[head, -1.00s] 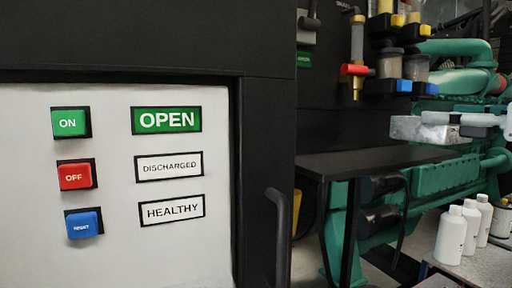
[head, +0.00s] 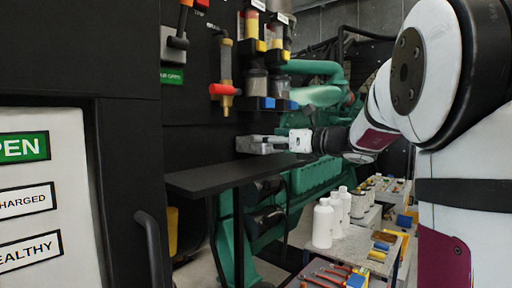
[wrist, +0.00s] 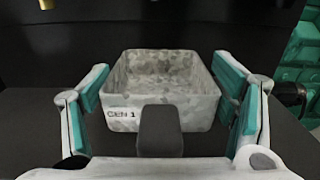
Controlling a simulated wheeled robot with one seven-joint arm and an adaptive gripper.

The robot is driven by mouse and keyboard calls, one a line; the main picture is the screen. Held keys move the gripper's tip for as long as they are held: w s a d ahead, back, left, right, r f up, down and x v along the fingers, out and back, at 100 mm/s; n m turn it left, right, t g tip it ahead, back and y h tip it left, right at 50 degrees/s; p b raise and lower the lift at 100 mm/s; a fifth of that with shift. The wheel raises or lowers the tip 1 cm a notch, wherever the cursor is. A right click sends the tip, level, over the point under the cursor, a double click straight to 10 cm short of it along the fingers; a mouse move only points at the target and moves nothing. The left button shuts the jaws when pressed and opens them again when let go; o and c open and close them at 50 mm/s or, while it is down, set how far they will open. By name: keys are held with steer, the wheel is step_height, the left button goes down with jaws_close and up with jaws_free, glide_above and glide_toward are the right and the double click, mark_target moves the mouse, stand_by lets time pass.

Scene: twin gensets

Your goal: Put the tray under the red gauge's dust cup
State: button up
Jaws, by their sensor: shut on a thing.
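The grey mottled tray (head: 258,146) is held level just above the black shelf (head: 240,174), in front of the dark panel. In the wrist view its near wall (wrist: 180,112) reads "GEN 1", and it looks empty. My gripper (head: 292,142) is shut on the tray, with its teal pads (wrist: 168,98) at the tray's two sides. Above the tray hang two cloudy dust cups, a left one (head: 257,82) and a right one (head: 279,86), with blue latches below. A sight tube with a red-handled brass valve (head: 223,90) hangs to their left. Which cup belongs to the red gauge is unclear.
White bottles (head: 323,224) stand on a grey bench at lower right, with red-handled tools (head: 335,276) nearby. Green engine parts (head: 310,178) lie behind the shelf. A cabinet with a black handle (head: 152,245) is at left. The shelf's left part is clear.

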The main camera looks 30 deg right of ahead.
steer(key=shift+f, duration=1.3)
steer(key=shift+f, duration=0.15)
steer(key=o, duration=1.3)
steer(key=shift+s, duration=0.1)
steer(key=shift+s+d, duration=0.15)
steer(key=shift+s, duration=0.05)
steer(key=v, duration=1.1)
steer(key=shift+s, duration=0.3)
